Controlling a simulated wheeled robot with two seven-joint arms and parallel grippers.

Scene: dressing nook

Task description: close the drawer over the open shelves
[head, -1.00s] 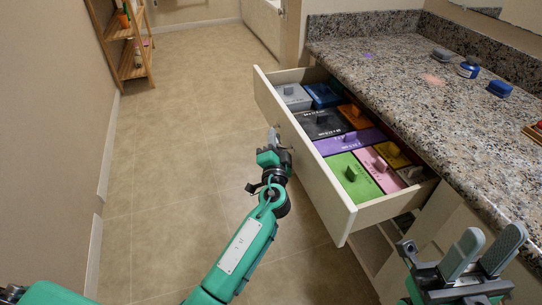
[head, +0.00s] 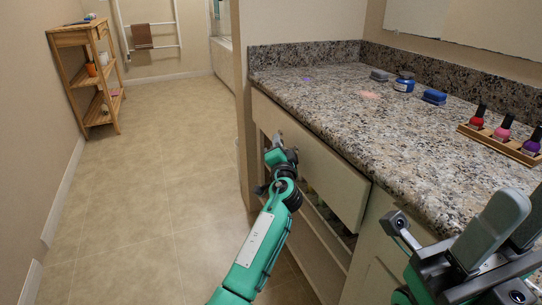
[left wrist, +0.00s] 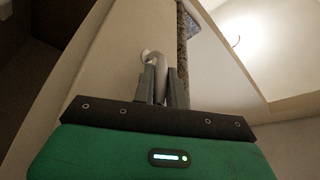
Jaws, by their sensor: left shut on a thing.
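The drawer (head: 325,172) is a cream front just under the granite counter, above the open shelves (head: 315,235). Its inside is out of sight, and it looks flush or nearly flush; I cannot tell whether a small gap is left. My left gripper (head: 278,150) is at the drawer's front face. In the left wrist view, the fingers of my left gripper (left wrist: 163,88) are shut on the curved grey drawer handle (left wrist: 158,62). My right gripper (head: 508,232) is in the lower right, in front of the counter, with its fingers apart and nothing seen between them.
The granite counter (head: 345,105) holds a blue jar (head: 404,82), a blue block (head: 434,97), a grey block (head: 379,75) and a wooden rack (head: 497,142) of nail polish bottles. A wooden shelf stand (head: 88,78) is far left. The tiled floor (head: 150,190) is clear.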

